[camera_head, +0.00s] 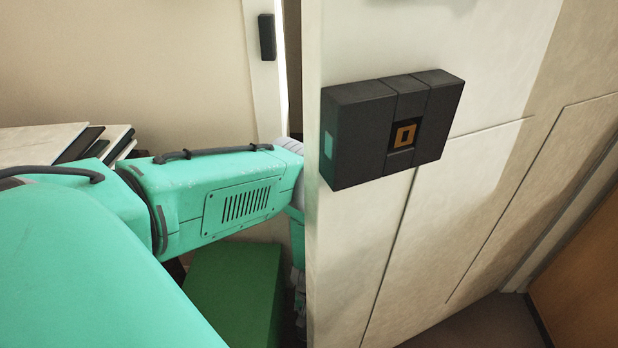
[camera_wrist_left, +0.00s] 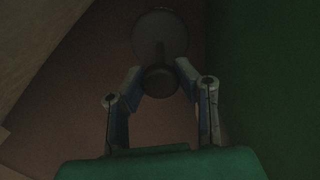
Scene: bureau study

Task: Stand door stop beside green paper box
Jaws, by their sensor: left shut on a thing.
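The green paper box (camera_head: 235,285) stands low behind my left arm in the head view. Its dark green side fills the right of the left wrist view (camera_wrist_left: 268,75). The door stop (camera_wrist_left: 160,32) is a dark round piece with a wide disc and a smaller knob, dimly lit. My left gripper (camera_wrist_left: 157,78) is shut on its knob, with a finger on each side, left of the box. In the head view the gripper is mostly hidden behind the door edge, and the door stop cannot be seen. My right gripper is in neither view.
A pale door or panel (camera_head: 365,240) with a dark lock box (camera_head: 392,128) stands close to the right of my left arm. A light surface with stacked dark and white items (camera_head: 95,143) lies at left. Brown floor (camera_wrist_left: 75,95) shows left of the gripper.

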